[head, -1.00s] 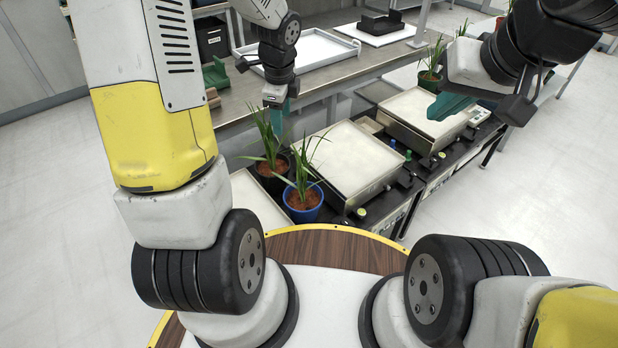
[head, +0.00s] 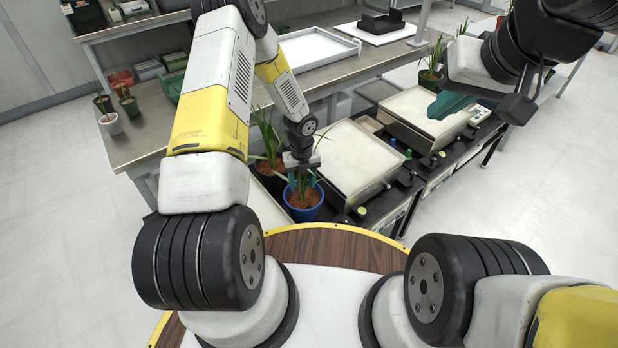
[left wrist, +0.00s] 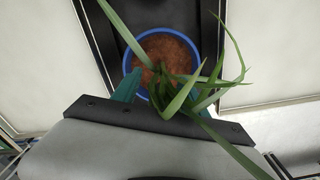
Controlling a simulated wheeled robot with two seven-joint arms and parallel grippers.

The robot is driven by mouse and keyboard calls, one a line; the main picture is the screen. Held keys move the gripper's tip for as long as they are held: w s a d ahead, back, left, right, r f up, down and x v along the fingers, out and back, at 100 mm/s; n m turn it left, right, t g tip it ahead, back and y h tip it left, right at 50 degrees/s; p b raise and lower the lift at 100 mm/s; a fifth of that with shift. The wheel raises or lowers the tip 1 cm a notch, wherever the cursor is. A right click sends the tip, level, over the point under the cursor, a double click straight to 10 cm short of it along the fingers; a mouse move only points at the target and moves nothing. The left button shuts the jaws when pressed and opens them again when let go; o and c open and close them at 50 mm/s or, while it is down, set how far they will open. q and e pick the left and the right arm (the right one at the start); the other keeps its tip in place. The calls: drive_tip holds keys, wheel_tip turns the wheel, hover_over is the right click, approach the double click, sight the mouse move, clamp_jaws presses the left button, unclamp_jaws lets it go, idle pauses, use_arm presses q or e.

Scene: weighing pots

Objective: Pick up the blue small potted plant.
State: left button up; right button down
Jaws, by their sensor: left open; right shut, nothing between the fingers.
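The blue small potted plant (head: 304,213) stands upright on the dark stand beside a scale, with brown soil and long green leaves. In the left wrist view its blue rim (left wrist: 132,54) lies just ahead of the fingers, and leaves cross the view. My left gripper (head: 303,182) is open and points down directly above the pot, its teal fingers among the leaves. One finger shows at the pot's left; the other is mostly hidden by leaves. Whether either finger touches the pot cannot be told. My right gripper (head: 449,104) is shut and empty, high at the right.
A dark potted plant (head: 268,172) stands close behind the blue pot. A scale (head: 355,160) lies to its right, and a second scale (head: 425,110) farther right. Another potted plant (head: 431,76) stands beyond. The bench (head: 150,130) holds small pots and a white tray (head: 318,50).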

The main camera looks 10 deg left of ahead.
sight(304, 201)
use_arm(q)
wheel_tip(304, 201, down, 4)
drive_tip(key=shift+w+d+r, duration=0.1)
clamp_jaws()
drive_tip(key=shift+w+r, duration=0.1)
idle(1.4)
